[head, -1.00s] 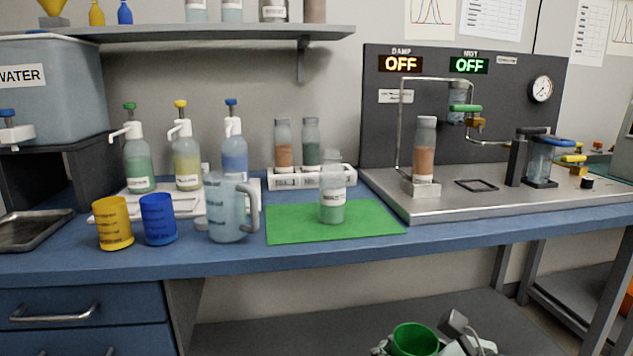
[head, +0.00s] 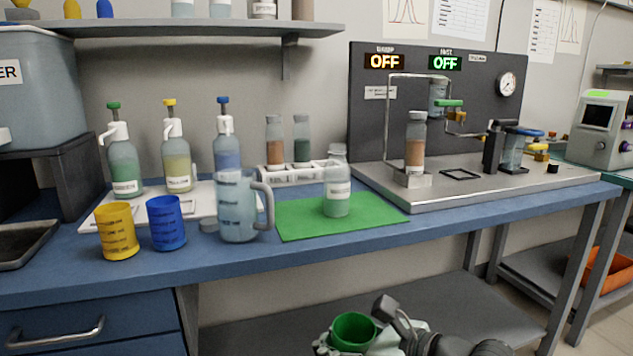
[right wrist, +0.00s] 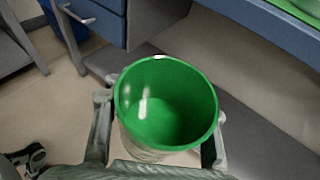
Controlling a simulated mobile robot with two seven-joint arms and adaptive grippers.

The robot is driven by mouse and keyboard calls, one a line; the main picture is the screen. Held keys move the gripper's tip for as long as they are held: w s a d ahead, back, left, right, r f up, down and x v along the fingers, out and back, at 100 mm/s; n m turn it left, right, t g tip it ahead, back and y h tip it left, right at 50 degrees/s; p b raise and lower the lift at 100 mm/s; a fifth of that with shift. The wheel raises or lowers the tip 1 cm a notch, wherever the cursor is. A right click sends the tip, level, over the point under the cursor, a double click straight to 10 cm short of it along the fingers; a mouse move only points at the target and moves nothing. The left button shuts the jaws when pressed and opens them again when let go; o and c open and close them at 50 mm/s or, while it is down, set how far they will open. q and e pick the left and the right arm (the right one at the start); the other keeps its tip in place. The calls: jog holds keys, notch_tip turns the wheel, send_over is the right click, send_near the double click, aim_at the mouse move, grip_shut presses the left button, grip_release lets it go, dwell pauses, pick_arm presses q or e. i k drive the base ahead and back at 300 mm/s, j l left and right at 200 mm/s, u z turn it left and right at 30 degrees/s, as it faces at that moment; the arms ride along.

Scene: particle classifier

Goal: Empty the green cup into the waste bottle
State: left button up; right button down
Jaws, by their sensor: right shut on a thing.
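The green cup (head: 353,331) is low in the head view, in front of the bench and below its top. My right gripper (head: 350,340) is shut on it. In the right wrist view the cup (right wrist: 165,100) stands between the two fingers of the gripper (right wrist: 160,108), its mouth facing the camera. Its inside is shiny green; I cannot tell how much is in it. A clear bottle with pale green contents and a white label (head: 337,190) stands upright on the green mat; the label is too small to read, so I cannot confirm it as the waste bottle. My left gripper is not in view.
A handled jug (head: 237,208), a blue cup (head: 167,224) and a yellow cup (head: 117,232) stand left of the green mat (head: 292,220). Pump bottles and a bottle rack (head: 273,179) are behind. A metal apparatus base (head: 480,185) is at right. The bench's front edge lies above my gripper.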

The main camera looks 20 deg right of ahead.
aim_at(338, 168)
jog(key=j+u, duration=0.1)
jog(key=j, duration=0.4)
jog(key=i+j, duration=0.15)
jog(key=j, duration=0.35)
jog(key=i+j+u, duration=0.15)
jog(key=j, duration=0.4)
jog(key=k, duration=0.05)
